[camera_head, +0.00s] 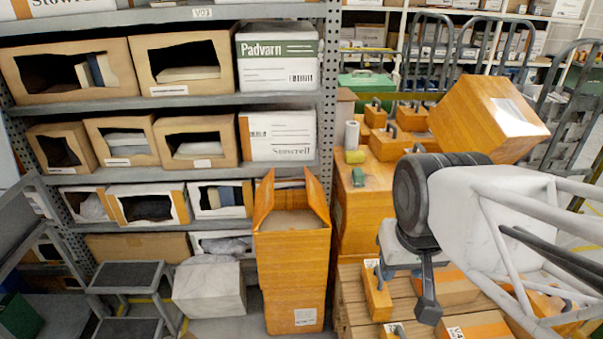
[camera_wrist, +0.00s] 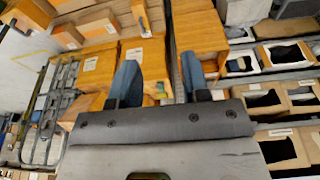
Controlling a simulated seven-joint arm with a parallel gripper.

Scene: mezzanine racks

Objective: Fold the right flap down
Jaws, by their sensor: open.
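A tall orange wood-grain box (camera_head: 293,270) stands open on the floor in front of the shelving in the head view. I cannot tell surely whether an orange box (camera_wrist: 200,35) beyond the fingers there is the same one.
A wrapped grey block (camera_head: 209,288) stands left of the box. Orange crates (camera_head: 365,205) with small cases stand close on its right, and a large tilted orange box (camera_head: 488,115) is behind my arm. Metal shelving (camera_head: 170,105) holds cartons behind.

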